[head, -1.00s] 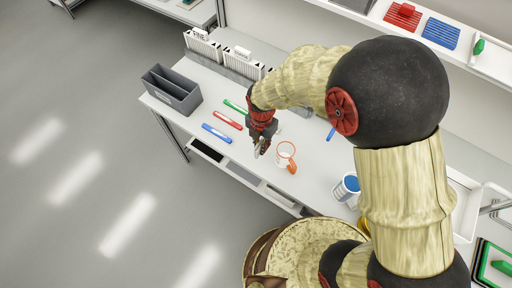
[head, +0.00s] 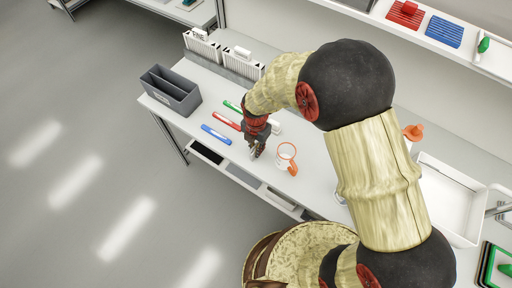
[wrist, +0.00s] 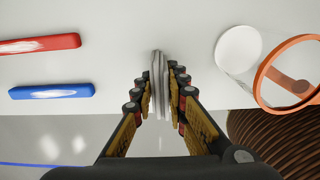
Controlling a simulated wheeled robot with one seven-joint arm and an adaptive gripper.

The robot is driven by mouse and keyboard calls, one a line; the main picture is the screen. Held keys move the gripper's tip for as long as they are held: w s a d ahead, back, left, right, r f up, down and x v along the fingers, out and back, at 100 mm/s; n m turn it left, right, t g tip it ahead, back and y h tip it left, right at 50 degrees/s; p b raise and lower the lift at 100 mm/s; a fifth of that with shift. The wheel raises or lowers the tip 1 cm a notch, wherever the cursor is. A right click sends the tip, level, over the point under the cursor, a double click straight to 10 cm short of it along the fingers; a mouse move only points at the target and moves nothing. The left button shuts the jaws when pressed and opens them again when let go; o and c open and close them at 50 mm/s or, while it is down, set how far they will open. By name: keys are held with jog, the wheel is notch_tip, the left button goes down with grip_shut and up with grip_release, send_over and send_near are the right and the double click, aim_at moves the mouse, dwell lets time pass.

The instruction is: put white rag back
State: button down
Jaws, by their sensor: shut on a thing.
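My gripper (head: 256,152) is low at the front edge of the white table, left of the orange-rimmed mug. In the wrist view my gripper (wrist: 160,88) is shut on a thin, pale, upright folded piece, which looks like the white rag (wrist: 158,72). The rag's lower part is hidden between the fingers. In the head view I cannot clearly tell the rag from the fingertips.
A blue marker (head: 216,134) and a red marker (head: 228,121) lie left. A grey divided bin (head: 170,92) stands at the left end. Shallow trays (head: 243,175) sit under the front edge.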

jog(key=c, duration=1.8)
grip_release()
jog(key=shift+f, duration=0.1)
jog(key=shift+o, duration=0.2)
jog(key=d+r+m+t+p, duration=0.1)
jog(key=d+r+m+p, duration=0.15)
jog(key=r, duration=0.85)
jog(key=d+r+m+p, duration=0.1)
jog(key=d+r+m, duration=0.3)
jog(key=r, duration=0.8)
jog(key=s+d+r+m+t, duration=0.4)
jog(key=s+d+r+m, duration=1.1)
jog(key=m, duration=0.8)
jog(key=shift+s+r+t, duration=0.3)
jog(key=shift+s+r, duration=0.05)
jog(key=shift+r, duration=0.05)
jog(key=shift+d, duration=0.1)
